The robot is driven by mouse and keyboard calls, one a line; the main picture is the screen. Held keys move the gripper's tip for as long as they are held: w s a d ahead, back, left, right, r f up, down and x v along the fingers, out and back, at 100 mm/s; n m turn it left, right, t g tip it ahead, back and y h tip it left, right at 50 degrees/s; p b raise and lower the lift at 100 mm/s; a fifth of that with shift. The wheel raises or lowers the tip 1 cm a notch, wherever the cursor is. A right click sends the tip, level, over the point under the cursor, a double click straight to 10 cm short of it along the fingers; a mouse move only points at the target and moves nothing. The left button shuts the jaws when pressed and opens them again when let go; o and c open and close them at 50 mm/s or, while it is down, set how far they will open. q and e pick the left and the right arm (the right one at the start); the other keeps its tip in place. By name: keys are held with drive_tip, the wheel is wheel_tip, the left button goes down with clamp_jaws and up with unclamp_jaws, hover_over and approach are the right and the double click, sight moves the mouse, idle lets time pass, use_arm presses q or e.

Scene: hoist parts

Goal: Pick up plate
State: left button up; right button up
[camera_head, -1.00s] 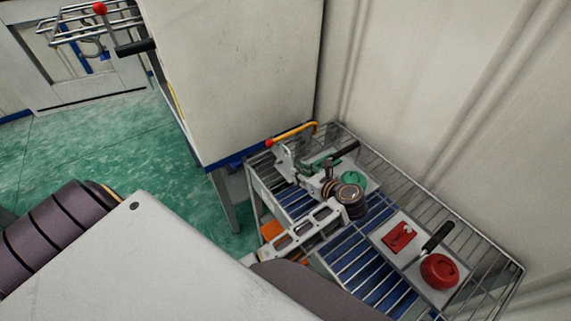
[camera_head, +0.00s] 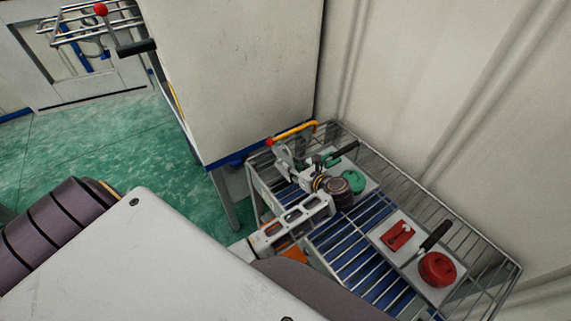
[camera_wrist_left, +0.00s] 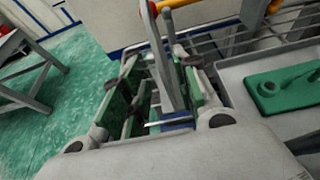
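A light grey plate (camera_head: 413,258) with red parts lies on the wire rack at the right. Another grey plate with a green part (camera_head: 353,181) lies farther back, partly hidden by my left gripper (camera_head: 308,168); its bare surface also shows at right in the left wrist view (camera_wrist_left: 234,74). A grey metal piece (camera_head: 283,153) with a red ball stands by the rack's back left corner. In the left wrist view my left gripper (camera_wrist_left: 160,98) is open, with green-padded fingers on either side of this grey piece (camera_wrist_left: 163,65). Contact cannot be told. My right gripper is out of view.
The wire rack (camera_head: 474,252) has raised rims and stands against the pale wall. A yellow handle (camera_head: 296,129) is at its back left corner, beside a large white cabinet (camera_head: 245,75). Green floor (camera_head: 120,150) is open at left.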

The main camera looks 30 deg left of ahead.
sight(286, 161)
use_arm(q)
drive_tip(key=shift+w+a+f+p, duration=0.1)
drive_tip(key=shift+w+a+p, duration=0.25)
drive_tip(key=shift+a, duration=0.25)
drive_tip(key=shift+w+a+f+p, duration=0.1)
drive_tip(key=shift+w+a+p, duration=0.25)
drive_tip(key=shift+a, duration=0.25)
drive_tip(key=shift+x, duration=1.2)
drive_tip(key=shift+d+f, duration=0.15)
clamp_jaws()
